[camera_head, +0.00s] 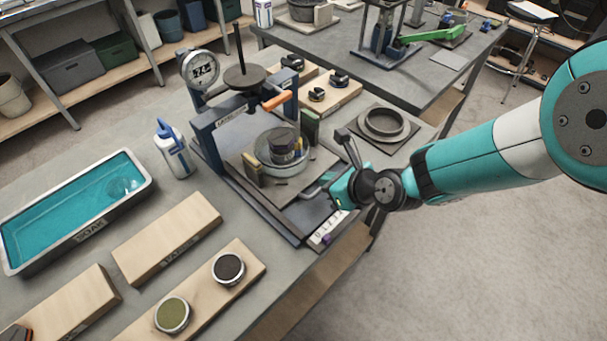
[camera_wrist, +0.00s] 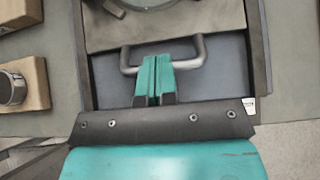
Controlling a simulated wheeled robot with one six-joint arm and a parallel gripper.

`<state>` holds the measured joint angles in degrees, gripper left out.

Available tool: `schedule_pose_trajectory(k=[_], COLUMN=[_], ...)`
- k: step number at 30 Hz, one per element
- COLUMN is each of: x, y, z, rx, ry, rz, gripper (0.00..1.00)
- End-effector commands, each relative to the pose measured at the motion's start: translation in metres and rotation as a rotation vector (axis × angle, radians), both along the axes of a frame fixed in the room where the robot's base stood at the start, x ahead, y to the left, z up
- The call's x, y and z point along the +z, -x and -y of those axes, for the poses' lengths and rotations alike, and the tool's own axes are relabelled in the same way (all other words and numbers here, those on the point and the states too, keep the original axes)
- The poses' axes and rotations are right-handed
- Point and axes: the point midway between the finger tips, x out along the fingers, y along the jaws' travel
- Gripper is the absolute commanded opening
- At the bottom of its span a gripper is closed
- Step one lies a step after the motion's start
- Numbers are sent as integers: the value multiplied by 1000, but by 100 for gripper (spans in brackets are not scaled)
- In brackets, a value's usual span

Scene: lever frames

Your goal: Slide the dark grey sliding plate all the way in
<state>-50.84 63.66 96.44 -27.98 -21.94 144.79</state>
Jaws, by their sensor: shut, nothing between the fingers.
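The dark grey sliding plate (camera_head: 292,187) lies on the base of a blue-framed press (camera_head: 205,140), with a round dish (camera_head: 268,160) on it. In the wrist view the front part of the plate (camera_wrist: 120,36) shows at the top, with a bare strip of base in front of it. A grey U-shaped handle (camera_wrist: 203,50) projects from its front edge. My gripper (camera_wrist: 157,62) is shut and empty, its fingertips overlapping the middle of the handle bar; I cannot tell whether they touch it. In the head view my gripper (camera_head: 336,192) is at the plate's front, partly hiding the handle.
A white-and-blue bottle (camera_head: 174,152) and a teal soak tray (camera_head: 75,212) stand left of the press. Wooden boards with tins (camera_head: 228,268) lie in front. A ring on a dark square plate (camera_head: 383,125) sits behind my gripper. Open floor lies to the right.

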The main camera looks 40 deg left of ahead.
Motion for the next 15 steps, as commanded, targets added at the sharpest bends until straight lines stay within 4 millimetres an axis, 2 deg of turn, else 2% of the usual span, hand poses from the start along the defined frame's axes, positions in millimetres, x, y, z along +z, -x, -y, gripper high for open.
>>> schedule_pose_trajectory(k=[15], x=[-1], y=[-2], z=[-24], rx=[2], ry=[0], rz=[1], gripper=[0])
